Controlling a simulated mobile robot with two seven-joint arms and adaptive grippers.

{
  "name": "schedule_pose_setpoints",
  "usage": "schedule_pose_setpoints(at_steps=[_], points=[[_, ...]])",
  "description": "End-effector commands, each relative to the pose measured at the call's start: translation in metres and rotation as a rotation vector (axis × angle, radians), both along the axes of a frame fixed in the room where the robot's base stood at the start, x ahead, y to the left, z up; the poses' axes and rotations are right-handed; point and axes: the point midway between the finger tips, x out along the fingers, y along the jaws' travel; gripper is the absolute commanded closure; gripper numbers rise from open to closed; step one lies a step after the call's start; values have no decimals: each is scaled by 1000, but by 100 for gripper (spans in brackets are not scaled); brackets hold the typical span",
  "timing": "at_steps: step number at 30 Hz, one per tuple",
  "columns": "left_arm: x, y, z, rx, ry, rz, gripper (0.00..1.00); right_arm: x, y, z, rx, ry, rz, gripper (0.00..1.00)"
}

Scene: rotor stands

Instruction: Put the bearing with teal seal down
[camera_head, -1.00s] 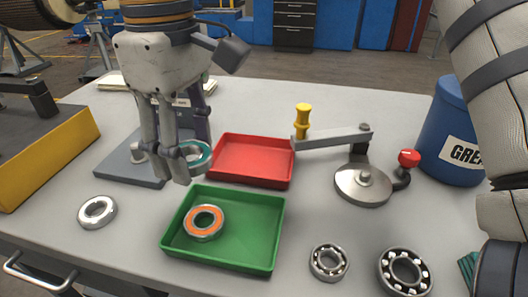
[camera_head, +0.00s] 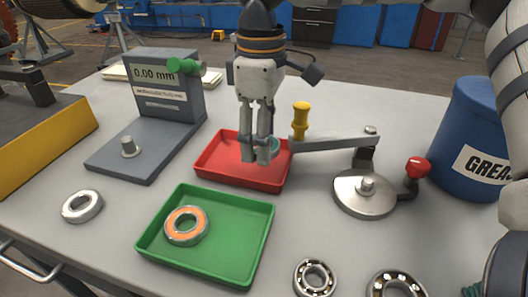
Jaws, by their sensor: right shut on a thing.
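My right gripper (camera_head: 256,156) points down over the red tray (camera_head: 214,165). Most of the bearing is hidden behind the fingers. I cannot tell whether it touches the tray floor. The visible part of the red tray is otherwise empty. My left gripper is not in view.
A green tray (camera_head: 226,254) in front holds an orange-sealed bearing (camera_head: 186,226). A silver ring (camera_head: 82,206) lies left, beside the gauge stand (camera_head: 122,162). A lever fixture (camera_head: 363,196) and grease bucket (camera_head: 474,140) stand right. Open-ball bearings (camera_head: 315,279) lie at the front.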

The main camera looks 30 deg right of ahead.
Motion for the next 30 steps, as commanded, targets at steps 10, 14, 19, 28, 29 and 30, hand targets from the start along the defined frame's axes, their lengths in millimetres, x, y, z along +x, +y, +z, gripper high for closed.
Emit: schedule_pose_setpoints(at_steps=[10, 14, 19, 28, 29, 30], points=[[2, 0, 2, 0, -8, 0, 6, 3, -10, -41, -1, -5, 0, 74], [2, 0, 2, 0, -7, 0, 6, 3, -10, -41, 0, -4, -1, 74], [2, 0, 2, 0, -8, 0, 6, 3, -10, -44, 0, -3, -1, 45], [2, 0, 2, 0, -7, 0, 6, 3, -10, -44, 0, -3, -1, 29], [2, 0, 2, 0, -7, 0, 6, 3, -10, -44, 0, -3, -1, 29], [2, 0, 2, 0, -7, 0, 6, 3, -10, -44, 0, -3, -1, 29]])
